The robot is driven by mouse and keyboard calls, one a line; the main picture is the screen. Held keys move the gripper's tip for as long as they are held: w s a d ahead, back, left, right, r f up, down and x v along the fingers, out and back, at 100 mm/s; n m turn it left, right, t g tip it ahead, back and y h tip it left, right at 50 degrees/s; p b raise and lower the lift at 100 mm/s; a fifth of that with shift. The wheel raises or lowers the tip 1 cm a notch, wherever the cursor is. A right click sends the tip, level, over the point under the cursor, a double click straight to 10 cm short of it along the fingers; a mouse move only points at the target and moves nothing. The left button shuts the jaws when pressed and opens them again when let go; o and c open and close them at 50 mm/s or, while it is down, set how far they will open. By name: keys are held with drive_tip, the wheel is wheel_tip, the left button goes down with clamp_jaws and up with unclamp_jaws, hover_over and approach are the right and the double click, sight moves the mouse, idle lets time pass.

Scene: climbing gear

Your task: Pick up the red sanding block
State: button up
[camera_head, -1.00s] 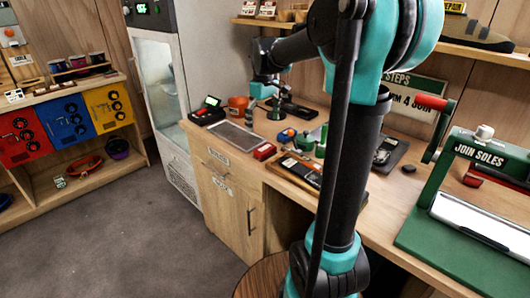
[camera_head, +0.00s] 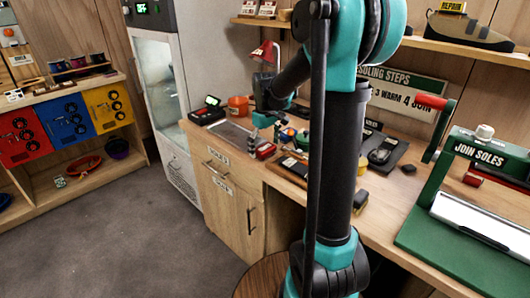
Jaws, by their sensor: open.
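The red sanding block (camera_head: 265,152) lies on the workbench near its front edge, just right of the grey inset plate (camera_head: 228,131). It looks small, with a pale mark on its front face. My gripper (camera_head: 264,138) points down right above and behind the block, with its jaws open. The fingertips are small and dark here, so I cannot tell whether they touch the block or straddle it. My arm covers part of the bench to the right.
A dark tray (camera_head: 383,150) and a green press (camera_head: 470,190) are further right. An orange pot (camera_head: 238,105) and a red lamp (camera_head: 264,52) are behind.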

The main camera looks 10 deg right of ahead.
sight(265, 147)
drive_tip(key=shift+c, duration=0.2)
drive_tip(key=c, duration=1.4)
drive_tip(key=shift+r, duration=0.1)
wheel_tip(265, 147, up, 20)
